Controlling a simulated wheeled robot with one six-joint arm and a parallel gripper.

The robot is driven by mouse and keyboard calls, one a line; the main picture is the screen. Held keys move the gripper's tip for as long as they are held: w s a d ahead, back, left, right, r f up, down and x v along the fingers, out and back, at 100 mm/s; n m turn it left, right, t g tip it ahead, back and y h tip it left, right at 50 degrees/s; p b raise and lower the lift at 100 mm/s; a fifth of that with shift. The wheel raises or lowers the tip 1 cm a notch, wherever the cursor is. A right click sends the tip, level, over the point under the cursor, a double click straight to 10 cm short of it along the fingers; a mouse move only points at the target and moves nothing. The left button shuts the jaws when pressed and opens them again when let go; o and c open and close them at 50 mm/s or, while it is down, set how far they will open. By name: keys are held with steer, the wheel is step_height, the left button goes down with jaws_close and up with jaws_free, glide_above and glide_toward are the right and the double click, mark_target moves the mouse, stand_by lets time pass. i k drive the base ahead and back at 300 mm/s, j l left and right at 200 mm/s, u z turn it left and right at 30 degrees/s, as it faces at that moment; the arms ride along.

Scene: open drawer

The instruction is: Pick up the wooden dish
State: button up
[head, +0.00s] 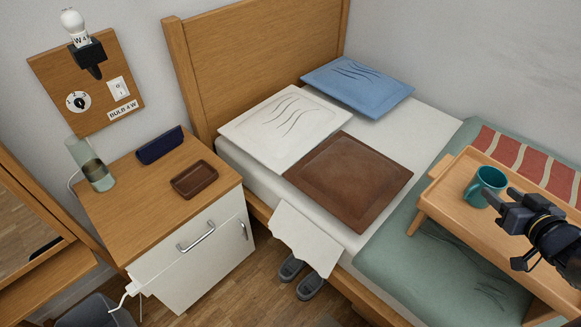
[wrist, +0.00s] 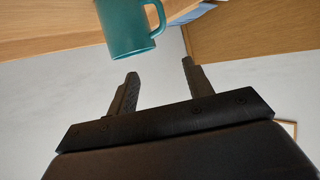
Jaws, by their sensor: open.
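The wooden dish (head: 194,179) is a small dark brown rectangular tray with a raised rim. It lies on the top of the wooden bedside cabinet (head: 130,195), near its right side, and looks empty. My gripper (head: 497,198) is at the far right of the head view, over the bed tray and far from the dish. In the wrist view my gripper (wrist: 158,80) has its two fingers apart with nothing between them. The dish does not show in the wrist view.
A teal mug (head: 485,187) stands on the wooden bed tray (head: 455,210) close to my gripper; the mug also shows in the wrist view (wrist: 128,25). A dark blue case (head: 160,146) and a pale cylinder (head: 90,165) stand near the dish. Pillows cover the bed's head end.

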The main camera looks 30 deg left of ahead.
mark_target(190, 183)
steer(key=u, duration=2.1)
steer(key=i+j+z, duration=0.1)
steer(key=i+j, duration=0.15)
steer(key=i, duration=0.15)
steer(key=i+j+z, duration=0.15)
steer(key=i, duration=0.25)
steer(key=j, duration=0.1)
